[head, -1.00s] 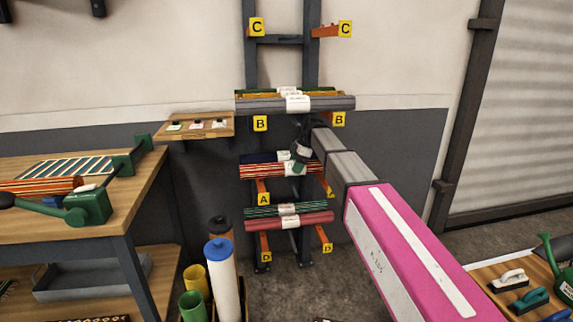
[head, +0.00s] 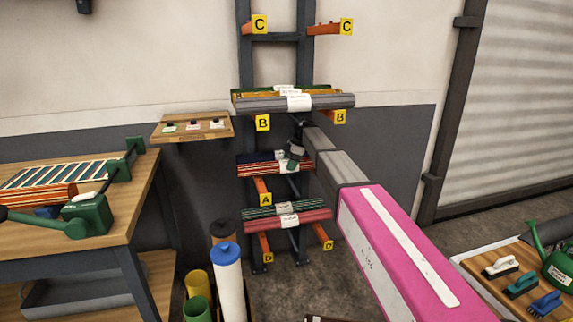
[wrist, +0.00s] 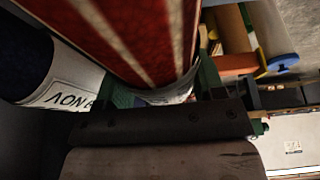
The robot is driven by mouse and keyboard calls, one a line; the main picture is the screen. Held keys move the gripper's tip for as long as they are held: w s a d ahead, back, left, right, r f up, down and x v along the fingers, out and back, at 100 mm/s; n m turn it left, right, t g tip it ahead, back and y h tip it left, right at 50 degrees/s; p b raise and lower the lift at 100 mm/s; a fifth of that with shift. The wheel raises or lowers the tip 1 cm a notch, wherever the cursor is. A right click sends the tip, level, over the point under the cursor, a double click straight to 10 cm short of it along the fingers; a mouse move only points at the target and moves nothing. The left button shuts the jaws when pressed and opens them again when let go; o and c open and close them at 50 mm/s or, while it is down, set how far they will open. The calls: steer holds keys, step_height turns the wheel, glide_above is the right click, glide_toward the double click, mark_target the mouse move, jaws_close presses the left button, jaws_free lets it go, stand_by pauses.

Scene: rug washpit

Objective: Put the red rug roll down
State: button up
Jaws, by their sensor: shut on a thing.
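The red rug roll (head: 257,173), with pale stripes, lies level across the rack at the A arms. It also fills the top of the wrist view (wrist: 135,40). My gripper (head: 292,163) is shut on the roll near its middle; its green fingers (wrist: 160,98) show in the wrist view around a white label. A navy roll (head: 252,158) lies just behind the red one, and its labelled side shows in the wrist view (wrist: 62,75). I cannot tell whether the red roll rests on the A arms or is just above them.
Grey roll (head: 255,105) sits on the B arms above; green striped roll (head: 262,212) and plain red roll (head: 262,228) lie on the D arms below. C arms (head: 324,29) are empty. A workbench (head: 120,200) stands left, upright rolls (head: 230,285) in front.

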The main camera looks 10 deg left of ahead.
steer(key=shift+d, duration=0.1)
steer(key=o, duration=1.2)
steer(key=shift+w+d+r, duration=0.15)
steer(key=shift+r, duration=0.25)
steer(key=w+d, duration=0.1)
steer(key=d, duration=0.2)
steer(key=w+d, duration=0.2)
steer(key=d, duration=0.2)
steer(key=w+d, duration=0.2)
steer(key=d, duration=0.2)
steer(key=shift+w+r, duration=0.1)
steer(key=shift+r, duration=0.1)
